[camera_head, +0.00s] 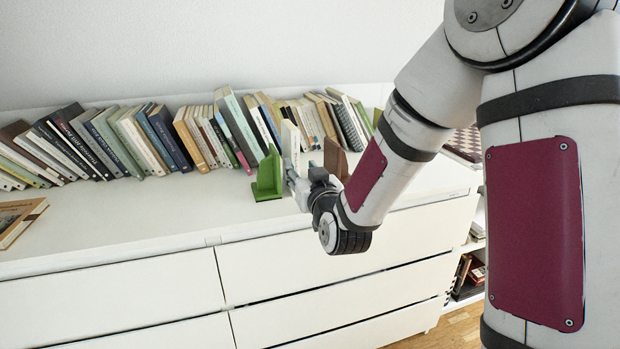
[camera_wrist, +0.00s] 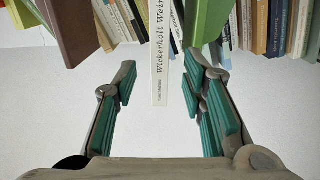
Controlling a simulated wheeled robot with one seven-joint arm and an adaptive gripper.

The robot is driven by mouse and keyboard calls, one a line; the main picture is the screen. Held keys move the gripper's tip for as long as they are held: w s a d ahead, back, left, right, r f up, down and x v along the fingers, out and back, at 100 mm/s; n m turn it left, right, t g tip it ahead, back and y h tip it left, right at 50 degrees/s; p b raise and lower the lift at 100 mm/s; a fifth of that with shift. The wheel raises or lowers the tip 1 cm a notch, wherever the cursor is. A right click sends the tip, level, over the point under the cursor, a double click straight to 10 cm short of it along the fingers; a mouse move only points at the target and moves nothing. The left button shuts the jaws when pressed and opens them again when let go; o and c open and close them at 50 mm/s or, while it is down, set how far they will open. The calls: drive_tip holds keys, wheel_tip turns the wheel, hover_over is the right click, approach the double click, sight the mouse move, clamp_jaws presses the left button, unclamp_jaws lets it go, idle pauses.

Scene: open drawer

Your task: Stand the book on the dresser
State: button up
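A thin white book (camera_head: 290,143) stands upright on the white dresser (camera_head: 110,225), between a green bookend (camera_head: 267,177) and a brown bookend (camera_head: 336,158). In the wrist view its spine (camera_wrist: 159,60) reads "Wickerholt Weir" and lies between my two fingers. The green bookend (camera_wrist: 210,20) is right of it there and the brown bookend (camera_wrist: 70,28) is left. My gripper (camera_wrist: 165,88) is open, with a visible gap between each finger and the book. In the head view my gripper (camera_head: 299,186) is low in front of the book, whose lower part is partly hidden by it.
A row of leaning books (camera_head: 130,140) runs along the back of the dresser. A brown book (camera_head: 18,220) lies flat at the left edge. A checkered board (camera_head: 464,146) is at the right, partly behind my arm.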

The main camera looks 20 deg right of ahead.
drive_tip(key=s+b, duration=0.6)
drive_tip(key=shift+s, duration=0.15)
idle(0.3)
drive_tip(key=s+f+g, duration=0.6)
drive_tip(key=s+g, duration=0.3)
drive_tip(key=s, duration=0.5)
drive_tip(key=s+f+g, duration=0.1)
drive_tip(key=s+g, duration=0.8)
drive_tip(key=s, duration=1.8)
drive_tip(key=shift+m, duration=0.3)
